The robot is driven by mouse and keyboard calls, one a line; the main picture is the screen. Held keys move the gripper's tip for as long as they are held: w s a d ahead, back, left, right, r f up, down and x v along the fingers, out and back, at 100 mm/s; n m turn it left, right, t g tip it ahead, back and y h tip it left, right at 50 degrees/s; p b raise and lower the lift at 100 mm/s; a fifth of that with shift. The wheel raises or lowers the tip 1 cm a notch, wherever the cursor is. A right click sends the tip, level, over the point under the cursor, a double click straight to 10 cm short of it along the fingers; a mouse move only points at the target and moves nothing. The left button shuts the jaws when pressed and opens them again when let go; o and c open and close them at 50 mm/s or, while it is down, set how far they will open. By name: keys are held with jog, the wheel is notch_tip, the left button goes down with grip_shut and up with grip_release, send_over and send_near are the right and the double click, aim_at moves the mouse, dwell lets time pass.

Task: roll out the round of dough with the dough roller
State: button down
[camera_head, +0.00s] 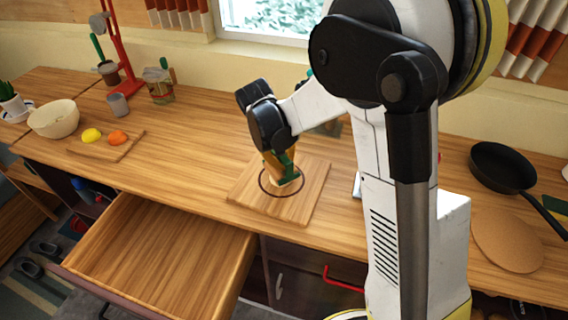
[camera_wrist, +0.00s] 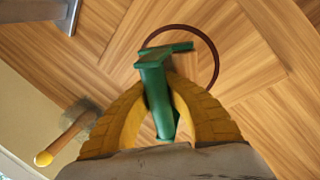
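My gripper (camera_head: 279,160) is over the square wooden board (camera_head: 310,205) on the counter, pointing down. In the wrist view its yellow fingers (camera_wrist: 165,110) are closed around a green tool (camera_wrist: 154,75), which looks like the dough roller, with a crosspiece at its far end. A dark ring (camera_head: 263,190) is on the board; it also shows in the wrist view (camera_wrist: 217,65). A small pale patch (camera_head: 287,183) below my gripper inside the ring may be the dough or part of the roller; I cannot tell which. Whether the tool touches the board is unclear.
An open, empty drawer (camera_head: 165,255) juts out at the front left. At the left are a cream bowl (camera_head: 54,119), a small board (camera_head: 105,150) with yellow and orange pieces, and a grey cup (camera_head: 119,106). A black pan (camera_head: 503,168) and a round cork mat (camera_head: 508,240) are at the right.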

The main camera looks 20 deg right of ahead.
jog(key=shift+d+f, duration=0.15)
jog(key=shift+d, duration=0.35)
jog(key=shift+s+a, duration=0.15)
jog(key=shift+a, duration=0.85)
jog(key=shift+d, duration=0.1)
